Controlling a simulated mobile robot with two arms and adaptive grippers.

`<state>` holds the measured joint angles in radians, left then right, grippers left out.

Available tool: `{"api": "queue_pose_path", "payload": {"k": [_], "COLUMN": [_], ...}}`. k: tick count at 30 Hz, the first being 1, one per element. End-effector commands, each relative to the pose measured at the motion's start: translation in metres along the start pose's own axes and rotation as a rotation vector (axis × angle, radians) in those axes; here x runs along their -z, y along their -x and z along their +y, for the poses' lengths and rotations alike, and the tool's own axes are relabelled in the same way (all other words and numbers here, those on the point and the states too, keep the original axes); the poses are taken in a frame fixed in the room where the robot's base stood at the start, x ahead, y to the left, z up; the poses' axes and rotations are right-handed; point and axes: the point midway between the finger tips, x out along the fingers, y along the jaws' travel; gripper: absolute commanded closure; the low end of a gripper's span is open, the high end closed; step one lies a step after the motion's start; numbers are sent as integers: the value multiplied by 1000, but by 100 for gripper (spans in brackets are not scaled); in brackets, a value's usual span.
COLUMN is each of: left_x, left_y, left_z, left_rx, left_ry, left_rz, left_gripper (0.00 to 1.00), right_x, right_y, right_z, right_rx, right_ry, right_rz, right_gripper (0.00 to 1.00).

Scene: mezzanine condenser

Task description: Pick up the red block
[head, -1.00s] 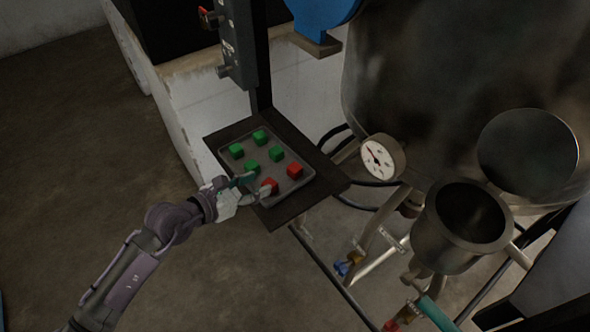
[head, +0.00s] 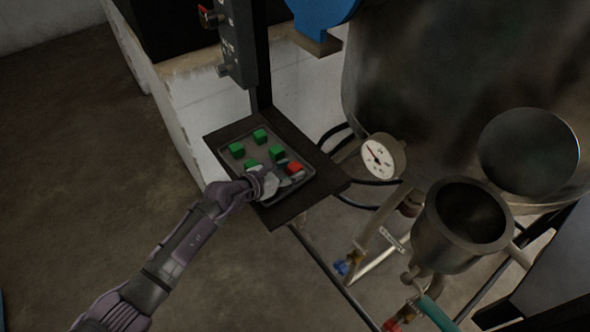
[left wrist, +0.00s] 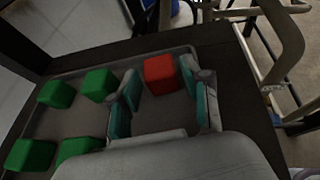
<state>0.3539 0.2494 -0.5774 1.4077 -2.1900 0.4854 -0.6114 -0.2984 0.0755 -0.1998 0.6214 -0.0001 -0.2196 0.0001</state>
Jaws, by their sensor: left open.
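A red block (head: 295,168) lies on the dark grey tray (head: 225,160). My left gripper (head: 287,173) reaches over the tray from the lower left and is open, its fingers near this block. In the left wrist view the red block (left wrist: 160,75) shows at the far end of the gap between the two fingers. The right finger is very close to its side; I cannot tell if they touch. No second red block shows now; part of the tray is hidden under my gripper. My right gripper is not in view.
Several green blocks (head: 261,136) stand on the tray, left of my gripper in the left wrist view (left wrist: 97,84). The tray is on a dark shelf (head: 323,176) below a black post. A dial gauge (head: 380,158) and metal vessel (head: 462,222) stand right.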

Motion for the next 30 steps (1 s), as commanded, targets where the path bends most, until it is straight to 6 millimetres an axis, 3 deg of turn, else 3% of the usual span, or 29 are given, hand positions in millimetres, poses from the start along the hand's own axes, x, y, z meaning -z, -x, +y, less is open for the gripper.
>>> {"api": "queue_pose_path", "payload": {"k": [9,18,26,30], "left_x": [0,0,-2,-12], "left_y": [-7,-6,-6,-2], "left_z": [0,0,0,0], "left_rx": [0,0,0,0], "left_ry": [1,1,1,-1], "left_rz": [-1,-1,-1,-3], "left_gripper": [52,98,98,98], "right_x": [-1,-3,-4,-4], "right_y": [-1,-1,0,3], "right_z": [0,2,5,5], "right_rx": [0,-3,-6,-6], "right_ry": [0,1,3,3], "right_rz": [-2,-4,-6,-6], "right_gripper": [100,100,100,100]}}
